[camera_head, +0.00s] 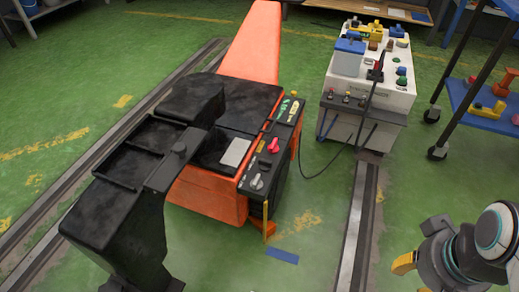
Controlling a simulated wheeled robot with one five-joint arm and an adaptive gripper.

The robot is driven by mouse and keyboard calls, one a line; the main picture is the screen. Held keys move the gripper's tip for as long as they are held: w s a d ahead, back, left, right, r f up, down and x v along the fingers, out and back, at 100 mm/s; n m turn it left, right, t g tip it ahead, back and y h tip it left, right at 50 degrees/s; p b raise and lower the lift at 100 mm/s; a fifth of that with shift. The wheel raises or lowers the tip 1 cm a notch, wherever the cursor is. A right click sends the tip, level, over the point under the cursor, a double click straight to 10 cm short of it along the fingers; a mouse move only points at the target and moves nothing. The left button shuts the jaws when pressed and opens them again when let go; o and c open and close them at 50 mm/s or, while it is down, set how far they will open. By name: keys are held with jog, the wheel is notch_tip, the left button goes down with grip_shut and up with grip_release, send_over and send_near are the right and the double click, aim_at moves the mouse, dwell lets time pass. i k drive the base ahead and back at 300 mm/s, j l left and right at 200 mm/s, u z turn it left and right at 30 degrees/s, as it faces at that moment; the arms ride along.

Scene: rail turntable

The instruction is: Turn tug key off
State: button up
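The orange and black tug (204,196) stands in the middle of the view. A narrow black control panel (262,160) runs along its right side. On it are a red knob (272,145), small green and yellow controls at the far end, and a grey key-like piece (257,182) near the front end. It is too small to tell for certain which piece is the key or how it is turned. My gripper (418,250) is at the lower right, well apart from the panel. One yellow fingertip shows; the finger opening is not clear.
A white cart (372,90) with several coloured parts stands behind right, with a black cable on the floor. A blue-shelved rack (480,105) is at the right edge. Floor rails (361,215) flank the tug.

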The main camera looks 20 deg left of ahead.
aim_at(256, 184)
jog(key=i+u, duration=0.2)
jog(key=i, duration=0.4)
jog(key=i+l+u, duration=0.2)
jog(key=i, duration=0.35)
jog(key=u, duration=4.9)
